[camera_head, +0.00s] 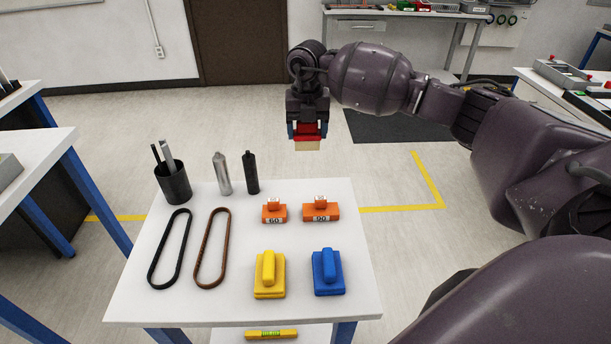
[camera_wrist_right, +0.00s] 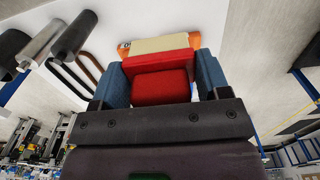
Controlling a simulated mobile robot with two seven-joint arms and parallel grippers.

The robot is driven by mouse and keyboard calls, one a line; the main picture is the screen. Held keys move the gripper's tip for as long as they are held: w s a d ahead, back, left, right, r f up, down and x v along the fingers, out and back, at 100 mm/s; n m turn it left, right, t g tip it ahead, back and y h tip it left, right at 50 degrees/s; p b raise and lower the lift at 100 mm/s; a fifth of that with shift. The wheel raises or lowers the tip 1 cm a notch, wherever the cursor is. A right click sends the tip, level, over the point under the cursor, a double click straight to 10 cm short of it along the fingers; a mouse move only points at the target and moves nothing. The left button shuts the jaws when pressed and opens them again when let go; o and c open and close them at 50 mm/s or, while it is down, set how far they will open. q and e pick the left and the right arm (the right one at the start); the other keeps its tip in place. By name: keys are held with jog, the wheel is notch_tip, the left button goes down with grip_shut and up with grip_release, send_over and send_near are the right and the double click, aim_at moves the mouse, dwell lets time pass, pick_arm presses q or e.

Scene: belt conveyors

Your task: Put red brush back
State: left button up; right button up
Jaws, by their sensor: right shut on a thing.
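The red brush (camera_head: 308,131) is held in my right gripper (camera_head: 307,130), above the floor just past the far edge of the white table (camera_head: 185,310). In the right wrist view the red brush (camera_wrist_right: 160,82) sits between the two blue fingers of my right gripper (camera_wrist_right: 160,88), with its pale bristle side facing away from the palm. On the table stand a yellow brush (camera_head: 269,275) and a blue brush (camera_head: 328,272) side by side near the front right. My left gripper is not in view.
Two orange blocks labelled 60 (camera_head: 274,212) and 90 (camera_head: 320,210) lie behind the brushes. A black cup (camera_head: 173,182), a silver cylinder (camera_head: 222,174), a black cylinder (camera_head: 251,172) and two belts (camera_head: 170,248) take the left side. A yellow level (camera_head: 271,334) lies on the lower shelf.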

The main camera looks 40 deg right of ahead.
aim_at(307, 140)
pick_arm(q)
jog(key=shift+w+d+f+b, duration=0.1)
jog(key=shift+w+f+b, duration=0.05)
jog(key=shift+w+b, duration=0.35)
pick_arm(e)
jog(key=shift+w+f, duration=0.1)
jog(key=shift+f, duration=6.85)
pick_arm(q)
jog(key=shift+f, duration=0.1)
pick_arm(e)
jog(key=shift+f, duration=0.2)
jog(key=o, duration=1)
jog(key=shift+c, duration=0.2)
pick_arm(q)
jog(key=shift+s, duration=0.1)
pick_arm(e)
notch_tip(307, 140, up, 11)
jog(key=shift+p, duration=0.45)
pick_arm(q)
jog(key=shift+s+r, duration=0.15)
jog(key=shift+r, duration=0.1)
pick_arm(e)
jog(key=shift+r, duration=0.7)
